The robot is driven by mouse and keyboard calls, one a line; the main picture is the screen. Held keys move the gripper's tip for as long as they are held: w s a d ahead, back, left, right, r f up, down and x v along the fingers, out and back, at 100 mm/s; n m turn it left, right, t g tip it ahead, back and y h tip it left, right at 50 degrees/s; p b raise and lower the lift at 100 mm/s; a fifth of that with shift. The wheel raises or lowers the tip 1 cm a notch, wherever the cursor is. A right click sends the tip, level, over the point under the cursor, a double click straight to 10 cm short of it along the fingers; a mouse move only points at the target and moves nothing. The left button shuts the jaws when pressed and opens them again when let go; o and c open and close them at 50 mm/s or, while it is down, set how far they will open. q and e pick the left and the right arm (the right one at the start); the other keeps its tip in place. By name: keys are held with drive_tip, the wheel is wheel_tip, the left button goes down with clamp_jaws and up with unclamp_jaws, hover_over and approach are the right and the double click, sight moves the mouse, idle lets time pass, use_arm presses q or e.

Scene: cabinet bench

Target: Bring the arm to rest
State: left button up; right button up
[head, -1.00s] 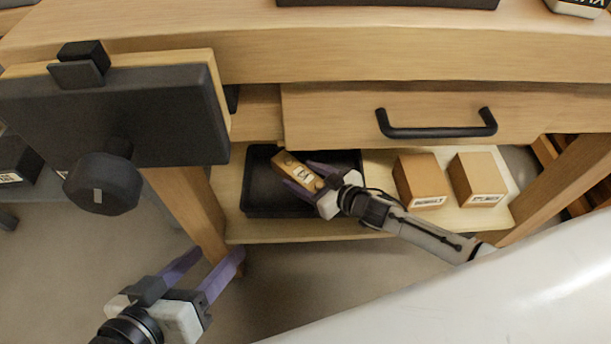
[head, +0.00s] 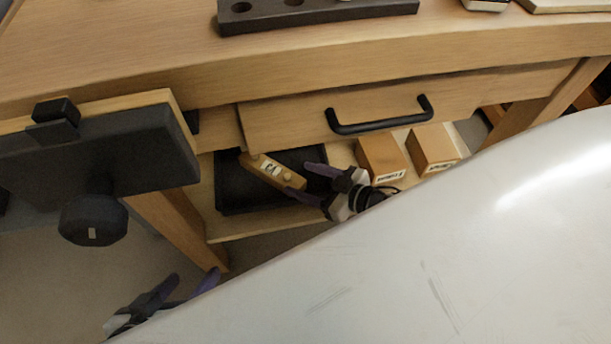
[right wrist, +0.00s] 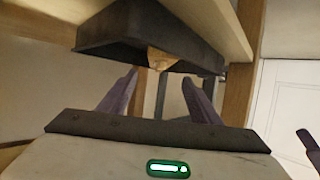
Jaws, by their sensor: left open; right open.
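My right gripper (head: 304,180) is open at the right side of the black tray (head: 232,200) on the lower shelf. A labelled wooden block (head: 272,172) lies tilted in the tray, just left of the fingertips. One finger overlaps its near end in the picture; I cannot tell whether they touch. In the right wrist view the open fingers (right wrist: 160,80) are empty, with the dark tray (right wrist: 180,35) and part of the block (right wrist: 162,59) beyond them. My left gripper (head: 185,290) is open and empty at the lower left, partly hidden.
Two labelled boxes (head: 381,158) (head: 432,150) stand on the shelf right of the gripper. A drawer with a black handle (head: 380,126) sits above the shelf. A dark panel with a round knob (head: 93,219) juts out at left. The bench top holds a black holed rack (head: 310,12).

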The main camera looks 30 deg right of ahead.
idle(0.4)
